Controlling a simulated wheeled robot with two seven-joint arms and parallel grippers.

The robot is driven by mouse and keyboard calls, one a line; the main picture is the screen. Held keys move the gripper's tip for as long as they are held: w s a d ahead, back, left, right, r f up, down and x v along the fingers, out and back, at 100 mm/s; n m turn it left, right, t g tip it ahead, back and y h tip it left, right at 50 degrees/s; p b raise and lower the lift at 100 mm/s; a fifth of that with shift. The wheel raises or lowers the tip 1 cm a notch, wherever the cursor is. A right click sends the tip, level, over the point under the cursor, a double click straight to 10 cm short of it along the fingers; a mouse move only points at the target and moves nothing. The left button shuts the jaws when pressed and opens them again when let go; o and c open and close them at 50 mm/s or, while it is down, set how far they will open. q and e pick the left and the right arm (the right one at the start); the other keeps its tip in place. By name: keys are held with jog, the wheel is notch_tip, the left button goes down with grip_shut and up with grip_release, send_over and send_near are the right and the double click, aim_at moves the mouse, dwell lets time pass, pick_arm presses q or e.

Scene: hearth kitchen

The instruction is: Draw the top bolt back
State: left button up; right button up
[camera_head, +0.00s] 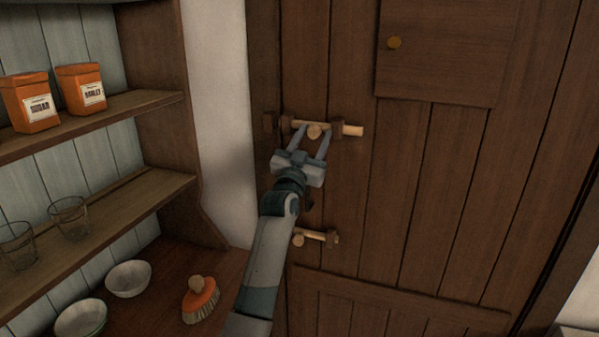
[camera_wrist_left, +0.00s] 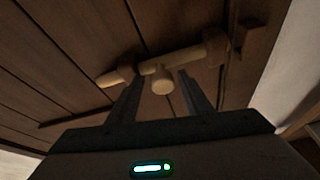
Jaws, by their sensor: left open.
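The top bolt (camera_head: 352,130) is a pale wooden bar lying across the dark plank door, held in brown brackets, with a round knob (camera_head: 314,131) at its middle. My left gripper (camera_head: 313,138) is open at the knob, with one finger on either side of it. In the left wrist view the knob (camera_wrist_left: 162,86) shows between the two spread fingers (camera_wrist_left: 160,90), and the bar (camera_wrist_left: 187,61) runs across behind them. I cannot tell whether the fingers touch the knob. My right gripper is not in view.
A small hatch (camera_head: 445,50) with a brass knob is at upper right. Left shelves hold orange packets (camera_head: 31,102) and glasses (camera_head: 69,218); bowls (camera_head: 128,279) and an orange brush (camera_head: 201,300) stand below.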

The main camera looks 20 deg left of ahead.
pick_arm(q)
jog(key=b+v, duration=0.6)
jog(key=v, duration=1)
jog(key=shift+s+d, duration=0.15)
jog(key=shift+d, duration=0.2)
jog(key=shift+f, duration=0.15)
